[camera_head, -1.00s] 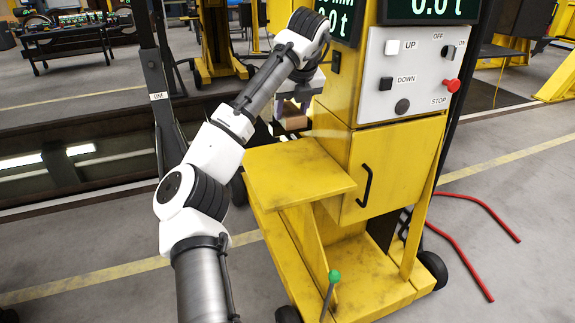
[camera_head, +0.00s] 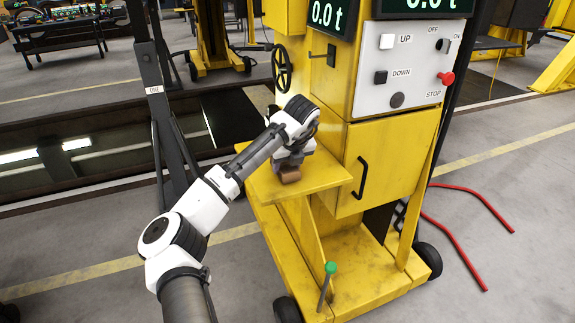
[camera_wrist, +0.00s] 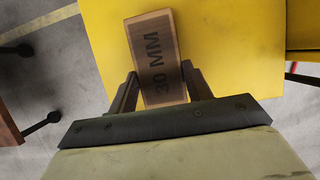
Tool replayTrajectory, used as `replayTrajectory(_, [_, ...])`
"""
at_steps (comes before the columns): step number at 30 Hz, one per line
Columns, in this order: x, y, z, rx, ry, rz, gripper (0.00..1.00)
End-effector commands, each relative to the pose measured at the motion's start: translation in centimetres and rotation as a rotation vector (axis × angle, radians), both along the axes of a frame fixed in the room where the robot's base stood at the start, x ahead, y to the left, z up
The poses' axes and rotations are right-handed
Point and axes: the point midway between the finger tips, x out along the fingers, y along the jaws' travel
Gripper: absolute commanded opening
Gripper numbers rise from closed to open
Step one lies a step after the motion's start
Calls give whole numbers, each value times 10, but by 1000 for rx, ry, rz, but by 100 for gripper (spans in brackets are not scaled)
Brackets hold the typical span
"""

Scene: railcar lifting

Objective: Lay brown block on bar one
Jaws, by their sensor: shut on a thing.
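The brown block (camera_wrist: 155,50), a flat wooden piece marked "30 MM", is between the two fingers of my gripper (camera_wrist: 160,88) in the wrist view. My gripper is shut on it near its lower half. In the head view my gripper (camera_head: 289,165) holds the brown block (camera_head: 290,176) over the yellow shelf of the lifting jack. I cannot tell whether the block touches the shelf. A dark upright post (camera_head: 150,60) at the left carries a white label reading "ONE". I cannot make out a surface of bar one for certain.
The yellow shelf (camera_head: 325,176) juts from the yellow jack cabinet (camera_head: 385,165) with its button panel (camera_head: 405,65). A green-knobbed lever (camera_head: 328,280) stands at its base. A dark pit (camera_head: 100,150) lies behind. Red hoses (camera_head: 455,240) lie on the floor at right.

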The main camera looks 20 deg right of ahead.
Motion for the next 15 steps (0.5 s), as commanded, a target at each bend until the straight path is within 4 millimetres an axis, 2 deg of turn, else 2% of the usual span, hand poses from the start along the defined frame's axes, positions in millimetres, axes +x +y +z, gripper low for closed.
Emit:
replayTrajectory(3, [0,0,-8,-1,0,-1,20])
replayTrajectory(13, [0,0,-11,-1,0,0,20])
replayTrajectory(14, [0,0,-11,0,-1,0,53])
replayTrajectory(15, [0,0,-11,0,-1,0,59])
